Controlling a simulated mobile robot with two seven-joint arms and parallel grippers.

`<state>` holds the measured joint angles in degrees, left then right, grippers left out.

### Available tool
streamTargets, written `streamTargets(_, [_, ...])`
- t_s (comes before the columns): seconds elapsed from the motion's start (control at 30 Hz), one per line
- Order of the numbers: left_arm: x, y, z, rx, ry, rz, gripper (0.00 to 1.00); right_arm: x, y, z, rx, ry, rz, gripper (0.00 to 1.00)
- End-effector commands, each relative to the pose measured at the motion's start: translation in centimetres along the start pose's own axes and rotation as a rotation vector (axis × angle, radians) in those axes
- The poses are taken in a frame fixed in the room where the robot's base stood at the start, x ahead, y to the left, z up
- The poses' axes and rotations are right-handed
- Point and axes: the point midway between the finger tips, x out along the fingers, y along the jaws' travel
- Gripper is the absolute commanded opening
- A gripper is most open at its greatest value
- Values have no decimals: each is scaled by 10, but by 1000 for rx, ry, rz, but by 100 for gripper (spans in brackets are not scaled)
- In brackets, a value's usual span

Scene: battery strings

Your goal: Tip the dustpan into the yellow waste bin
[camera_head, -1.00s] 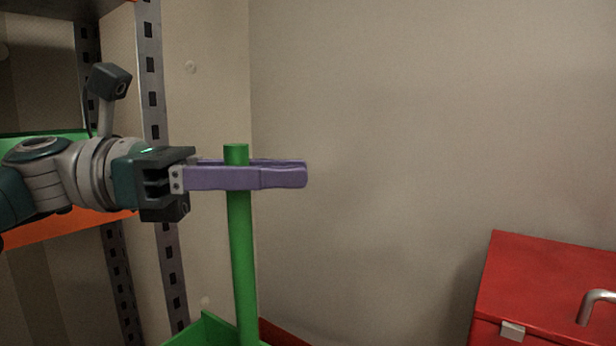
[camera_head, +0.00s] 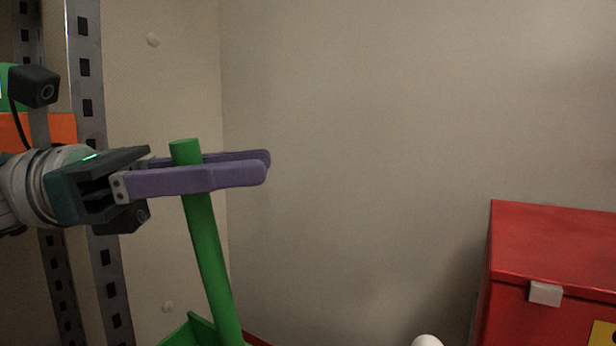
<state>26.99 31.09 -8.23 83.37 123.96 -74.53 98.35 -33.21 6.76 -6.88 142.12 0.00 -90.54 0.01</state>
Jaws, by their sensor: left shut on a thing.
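My left gripper (camera_head: 226,171) comes in from the left with long purple fingers. It is shut on the upright green handle of the dustpan (camera_head: 207,250), just below the handle's top end. The handle leans, with its top to the left and its lower end to the right. Part of the green pan (camera_head: 190,332) shows at the bottom edge; the rest is cut off by the frame. I do not see the yellow waste bin. My right gripper is not in view.
A red metal cabinet (camera_head: 550,245) with a light latch stands at the right. A metal shelf post (camera_head: 90,110) rises at the left, close to my left arm. A white rounded thing (camera_head: 427,340) shows at the bottom edge. Bare wall fills the middle.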

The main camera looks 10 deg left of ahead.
Motion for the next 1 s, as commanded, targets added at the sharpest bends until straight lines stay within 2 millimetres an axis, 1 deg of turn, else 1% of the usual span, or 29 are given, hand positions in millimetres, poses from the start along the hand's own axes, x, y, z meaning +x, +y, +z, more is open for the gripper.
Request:
streamTargets(0.03, [-4, -6, -2, 17, -11, 0, 0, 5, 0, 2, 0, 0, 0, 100])
streamTargets(0.37, [-23, -35, 9, 131, -86, 0, 0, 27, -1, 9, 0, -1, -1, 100])
streamTargets(0.67, [-40, -61, 18, 235, -155, -1, 0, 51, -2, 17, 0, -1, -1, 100])
streamTargets(1.0, [-61, -91, 14, 338, -225, -1, 0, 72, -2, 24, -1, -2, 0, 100])
